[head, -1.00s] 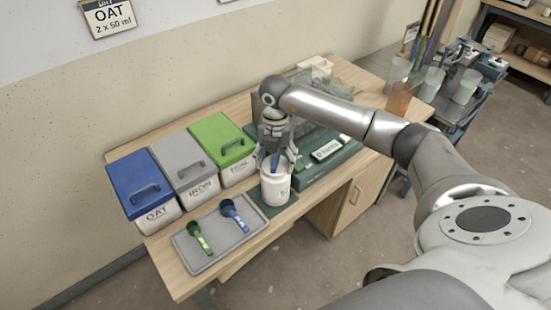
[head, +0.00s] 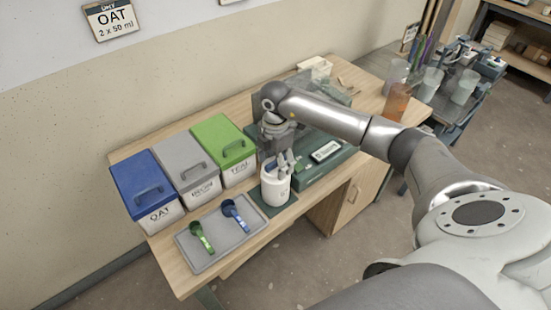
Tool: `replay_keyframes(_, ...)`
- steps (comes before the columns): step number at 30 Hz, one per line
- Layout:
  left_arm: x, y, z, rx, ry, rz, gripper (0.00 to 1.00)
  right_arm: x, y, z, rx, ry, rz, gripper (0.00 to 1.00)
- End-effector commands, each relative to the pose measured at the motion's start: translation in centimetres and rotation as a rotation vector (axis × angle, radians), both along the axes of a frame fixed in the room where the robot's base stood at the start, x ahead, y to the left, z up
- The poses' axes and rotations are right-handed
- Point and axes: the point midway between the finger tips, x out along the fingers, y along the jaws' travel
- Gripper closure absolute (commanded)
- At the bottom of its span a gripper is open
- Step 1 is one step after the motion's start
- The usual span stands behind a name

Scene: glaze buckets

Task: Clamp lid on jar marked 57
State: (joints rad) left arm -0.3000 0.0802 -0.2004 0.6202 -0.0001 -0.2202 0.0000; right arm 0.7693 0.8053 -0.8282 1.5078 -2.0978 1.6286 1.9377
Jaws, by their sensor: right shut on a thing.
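A white jar (head: 276,192) stands upright on a dark green mat (head: 259,194) near the table's front edge. A dark mark shows on its front, too small to read surely. My right gripper (head: 279,168) comes down from above and is shut at the jar's top. Its fingers cover most of the rim, so the lid and any clamp are hard to make out. I cannot tell whether the lid is seated. My left gripper is not in view.
Blue OAT (head: 144,185), grey IRON (head: 189,167) and green TEAL (head: 228,149) lidded bins stand left of the jar. A grey tray (head: 213,256) holds a green scoop (head: 201,238) and a blue scoop (head: 234,214). A dark green unit (head: 314,172) stands right of the jar.

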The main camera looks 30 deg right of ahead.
Motion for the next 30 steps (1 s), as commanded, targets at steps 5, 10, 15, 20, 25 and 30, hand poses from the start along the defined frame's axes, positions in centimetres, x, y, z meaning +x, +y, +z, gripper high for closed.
replay_keyframes(5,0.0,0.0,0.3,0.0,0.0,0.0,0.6,0.0,0.1,-0.1,0.001,0.001,-0.072,0.58)
replay_keyframes(10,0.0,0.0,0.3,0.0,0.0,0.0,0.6,0.0,0.1,-0.1,0.001,0.001,-0.073,0.58)
replay_keyframes(15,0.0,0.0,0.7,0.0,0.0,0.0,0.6,-0.1,0.1,0.0,0.001,0.003,-0.119,0.58)
replay_keyframes(20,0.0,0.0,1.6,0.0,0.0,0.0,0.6,-0.2,0.1,0.0,0.0,0.006,-0.274,0.58)
replay_keyframes(25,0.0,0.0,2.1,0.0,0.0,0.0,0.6,-0.1,0.1,-0.2,0.0,0.005,-0.401,0.58)
replay_keyframes(30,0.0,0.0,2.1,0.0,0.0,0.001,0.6,-0.2,0.1,-0.4,0.0,0.005,-0.433,0.58)
